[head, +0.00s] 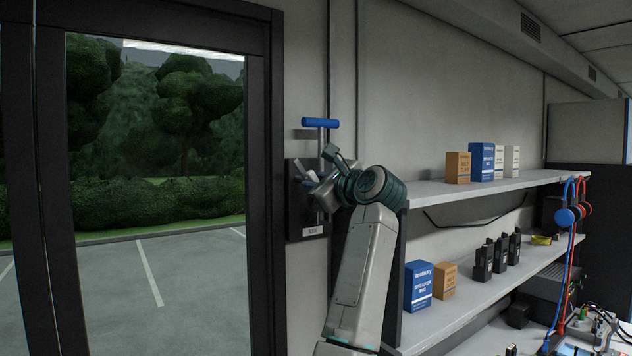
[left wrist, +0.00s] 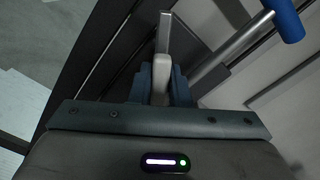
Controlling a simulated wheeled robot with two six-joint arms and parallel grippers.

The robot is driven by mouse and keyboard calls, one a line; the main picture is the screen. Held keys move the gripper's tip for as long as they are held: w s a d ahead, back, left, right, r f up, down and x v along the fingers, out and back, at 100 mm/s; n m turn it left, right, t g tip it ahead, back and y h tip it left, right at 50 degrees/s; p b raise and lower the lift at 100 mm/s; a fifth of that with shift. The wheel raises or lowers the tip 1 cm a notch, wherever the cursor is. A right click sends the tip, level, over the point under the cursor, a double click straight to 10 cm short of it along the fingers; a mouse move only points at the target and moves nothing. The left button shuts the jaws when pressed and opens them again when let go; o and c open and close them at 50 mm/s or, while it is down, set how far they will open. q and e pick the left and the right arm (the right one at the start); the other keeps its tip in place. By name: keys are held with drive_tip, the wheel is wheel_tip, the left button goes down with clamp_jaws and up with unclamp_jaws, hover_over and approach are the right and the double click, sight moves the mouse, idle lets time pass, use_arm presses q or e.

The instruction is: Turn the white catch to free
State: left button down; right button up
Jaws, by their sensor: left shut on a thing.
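The white catch (left wrist: 161,72) shows in the left wrist view as a pale lever between the fingers of my left gripper (left wrist: 160,84). My left gripper is shut on it. In the head view the left gripper (head: 318,184) is at a dark wall plate (head: 303,220) beside the door. The gripper and wrist cover part of the plate, and the catch is mostly hidden there. The plate carries a small pale label (head: 312,231) at its bottom, too small to read surely. My right gripper is not in view.
A blue T-handle (head: 320,122) sticks out just above the gripper; it also shows in the left wrist view (left wrist: 288,18). A dark-framed glass door (head: 262,190) is to the left. Shelves (head: 480,187) with boxes and radios stand close on the right.

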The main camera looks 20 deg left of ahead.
use_arm(q)
drive_tip(key=m, duration=0.5)
drive_tip(key=shift+r+m+p, duration=0.1)
drive_tip(key=shift+m+p, duration=0.2)
drive_tip(key=shift+p, duration=0.1)
drive_tip(key=shift+m, duration=0.7)
drive_tip(key=c, duration=1.4)
unclamp_jaws()
drive_tip(key=shift+a, duration=0.1)
